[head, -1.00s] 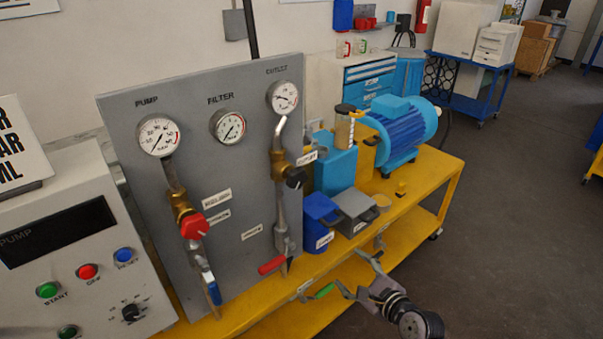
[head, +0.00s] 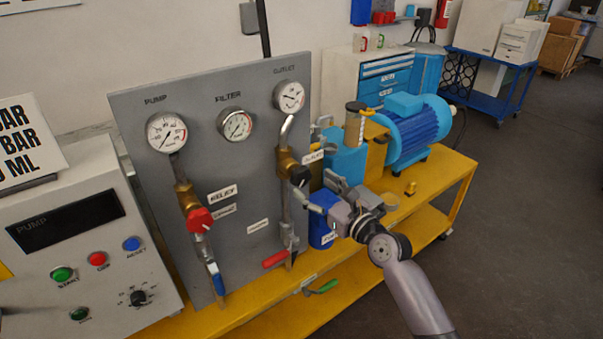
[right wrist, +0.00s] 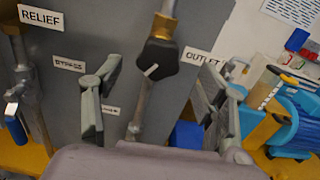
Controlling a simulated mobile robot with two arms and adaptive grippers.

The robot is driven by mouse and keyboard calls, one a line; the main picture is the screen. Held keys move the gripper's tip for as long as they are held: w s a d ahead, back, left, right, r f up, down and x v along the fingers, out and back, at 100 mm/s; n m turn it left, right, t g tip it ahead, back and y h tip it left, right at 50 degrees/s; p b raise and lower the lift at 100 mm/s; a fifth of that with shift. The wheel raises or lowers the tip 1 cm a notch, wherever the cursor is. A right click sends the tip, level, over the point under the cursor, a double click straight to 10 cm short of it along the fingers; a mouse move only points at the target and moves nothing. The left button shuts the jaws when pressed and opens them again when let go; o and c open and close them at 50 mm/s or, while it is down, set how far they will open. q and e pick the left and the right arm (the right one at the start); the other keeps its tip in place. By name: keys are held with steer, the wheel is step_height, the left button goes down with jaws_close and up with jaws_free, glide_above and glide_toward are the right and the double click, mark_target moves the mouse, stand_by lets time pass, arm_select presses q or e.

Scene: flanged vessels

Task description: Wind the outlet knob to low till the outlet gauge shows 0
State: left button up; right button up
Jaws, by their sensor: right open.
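The outlet knob (head: 300,176) is black and sits on the brass valve of the right-hand pipe on the grey panel. In the right wrist view the black knob (right wrist: 157,60), with a white pointer mark, lies ahead between my fingers. My right gripper (head: 314,188) is open, just in front and to the right of the knob; its fingers (right wrist: 155,85) look apart from the knob and hold nothing. The outlet gauge (head: 289,96) is at the panel's upper right; its dark needle is off to one side, too small to read. My left gripper is out of view.
The red relief knob (head: 199,220) and red (head: 275,259) and blue (head: 218,283) lever handles stick out from the panel. A blue container (head: 322,230) stands behind my right gripper. A blue motor (head: 415,125) is on the yellow bench (head: 455,165). Floor at right is free.

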mark_target(304, 178)
steer(key=x, duration=0.6)
steer(key=shift+w+a, duration=0.1)
steer(key=c, duration=1.1)
steer(key=shift+c, duration=0.2)
